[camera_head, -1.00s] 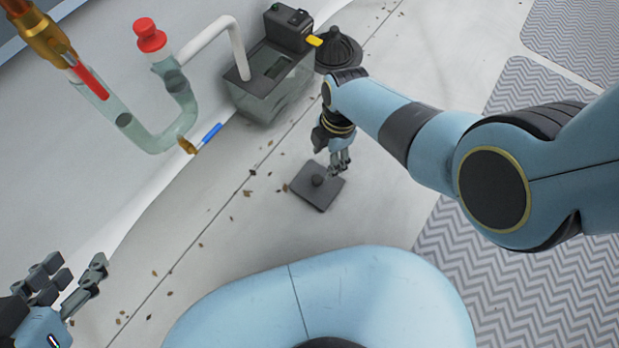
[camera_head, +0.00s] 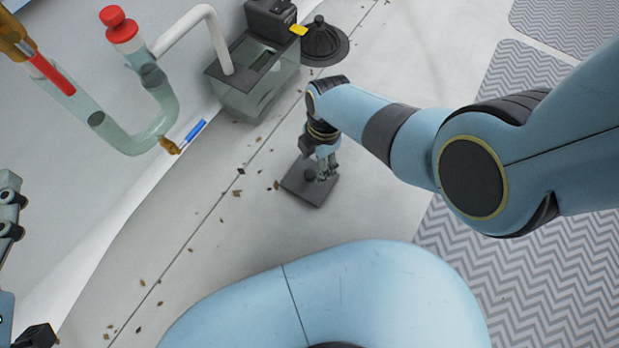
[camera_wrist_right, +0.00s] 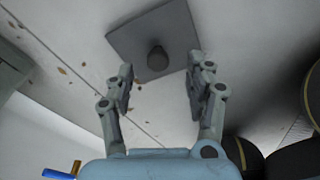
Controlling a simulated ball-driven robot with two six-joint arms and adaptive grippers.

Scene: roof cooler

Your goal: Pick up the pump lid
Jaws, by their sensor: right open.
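The pump lid is a dark grey square plate (camera_head: 318,193) with a round knob in its middle, lying flat on the pale floor. It also shows in the right wrist view (camera_wrist_right: 178,30), its knob (camera_wrist_right: 157,58) lying in line with the gap between the fingers. My right gripper (camera_head: 325,168) is open, low over the lid and close beside the knob. In the wrist view its two fingers (camera_wrist_right: 160,72) stand apart with nothing held. My left gripper (camera_head: 14,225) is cut off by the left picture edge, away from the lid.
A glass pipe with a red cap (camera_head: 118,25) and a blue-handled valve (camera_head: 195,130) is at left. Dry leaves lie scattered.

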